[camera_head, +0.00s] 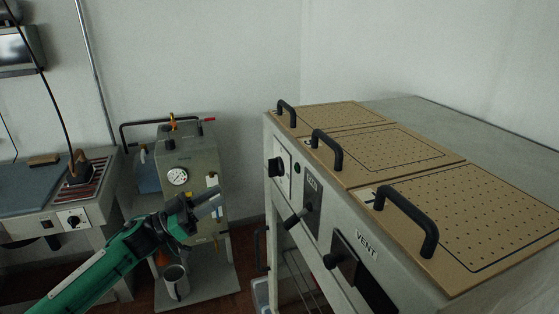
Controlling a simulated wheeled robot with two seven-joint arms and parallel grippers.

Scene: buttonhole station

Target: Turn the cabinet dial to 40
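The grey cabinet (447,298) stands at the right, its front face turned to the left. A black dial (276,167) sits on a pale plate near the far end of that face; its markings are too small to read. Black knobs on dark slotted plates, one beside a VENT label (366,245), sit nearer to me. My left gripper (214,202) is at the lower middle, left of the cabinet and well apart from the dial. Its two grey fingers look parted, with nothing seen between them. My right gripper is not in view.
Three perforated tan lids (395,148) with raised black handles top the cabinet. Behind my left gripper stands a grey boiler unit with a gauge (177,176). An ironing table with an iron (80,170) and another dial (72,220) is at the left.

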